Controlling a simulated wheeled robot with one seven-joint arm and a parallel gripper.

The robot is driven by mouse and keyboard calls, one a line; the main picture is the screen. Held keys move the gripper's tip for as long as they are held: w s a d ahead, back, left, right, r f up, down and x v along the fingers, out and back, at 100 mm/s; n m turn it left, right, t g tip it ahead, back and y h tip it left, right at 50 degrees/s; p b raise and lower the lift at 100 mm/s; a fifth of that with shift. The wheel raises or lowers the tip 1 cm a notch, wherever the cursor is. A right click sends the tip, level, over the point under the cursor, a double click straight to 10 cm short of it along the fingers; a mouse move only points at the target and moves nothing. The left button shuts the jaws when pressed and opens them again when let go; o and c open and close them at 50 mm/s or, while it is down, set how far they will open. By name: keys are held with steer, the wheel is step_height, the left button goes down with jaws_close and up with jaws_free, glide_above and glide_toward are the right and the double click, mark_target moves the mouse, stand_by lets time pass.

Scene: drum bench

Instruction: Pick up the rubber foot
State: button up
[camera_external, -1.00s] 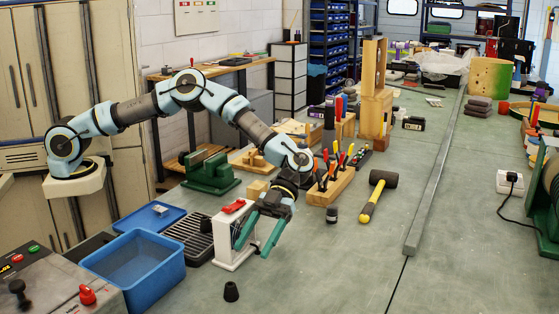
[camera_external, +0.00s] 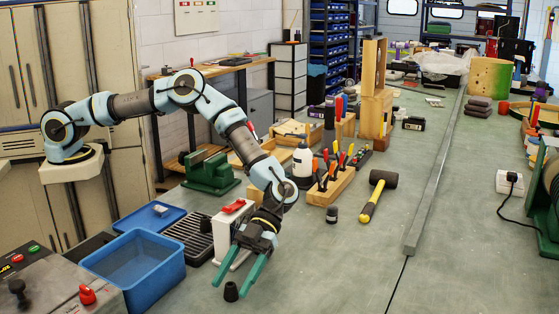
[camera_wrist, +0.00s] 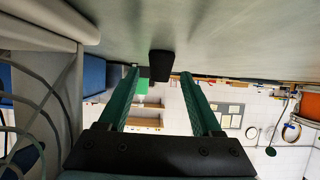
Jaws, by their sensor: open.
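The rubber foot (camera_external: 231,292) is a small black tapered piece standing on the grey-green bench at the front. My gripper (camera_external: 229,287) has long teal fingers and is tilted down toward the bench, open. In the external view its fingertips lie on either side of the foot, though the depth between them is hard to judge. In the wrist view the foot (camera_wrist: 161,66) shows as a dark block between and just beyond the two fingertips (camera_wrist: 159,75). I see no contact between the fingers and the foot.
A white stand with a red top (camera_external: 233,207) is close beside my gripper. A blue bin (camera_external: 135,270) stands to the left. A tool block (camera_external: 331,188), a small dark cylinder (camera_external: 332,214) and a mallet (camera_external: 376,196) lie farther back. The bench right of the foot is clear.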

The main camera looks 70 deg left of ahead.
steer(key=shift+c, duration=0.3)
jaws_close()
stand_by(0.4)
